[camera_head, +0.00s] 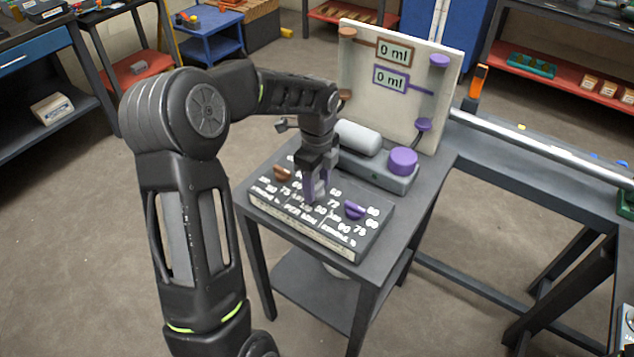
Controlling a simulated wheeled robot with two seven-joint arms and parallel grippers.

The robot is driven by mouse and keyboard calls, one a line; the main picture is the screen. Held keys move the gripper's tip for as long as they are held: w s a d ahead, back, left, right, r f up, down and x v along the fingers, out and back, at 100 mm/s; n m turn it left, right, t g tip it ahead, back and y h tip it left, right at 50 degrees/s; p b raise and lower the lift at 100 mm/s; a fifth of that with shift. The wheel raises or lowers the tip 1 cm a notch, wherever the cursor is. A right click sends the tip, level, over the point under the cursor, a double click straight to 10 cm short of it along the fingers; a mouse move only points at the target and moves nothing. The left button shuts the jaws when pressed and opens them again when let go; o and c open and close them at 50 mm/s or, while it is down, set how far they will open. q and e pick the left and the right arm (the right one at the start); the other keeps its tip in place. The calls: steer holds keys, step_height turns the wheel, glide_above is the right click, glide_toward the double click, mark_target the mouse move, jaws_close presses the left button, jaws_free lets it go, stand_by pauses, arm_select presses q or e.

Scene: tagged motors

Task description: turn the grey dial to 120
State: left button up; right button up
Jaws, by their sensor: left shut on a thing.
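A dark control panel (325,229) with white numbers lies on a small grey table (418,200). It carries a brown dial (282,173) at the left and a purple dial (354,209) at the right. My left gripper (315,192) points down at the middle of the panel, between these two dials. It is shut on the grey dial, which its fingers mostly hide. The grey dial's setting cannot be read. My right gripper does not show.
Behind the panel stands a grey unit with a white cylinder (358,137) and a purple knob (402,160). An upright board (362,70) there has two displays reading 0 ml. A metal bar (540,147) runs along the bench at right.

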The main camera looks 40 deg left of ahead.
mark_target(317, 186)
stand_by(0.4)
arm_select(q)
steer(key=o, duration=1.4)
steer(key=shift+c, duration=0.2)
steer(key=shift+r+b, duration=0.55)
steer(key=shift+r, duration=3.4)
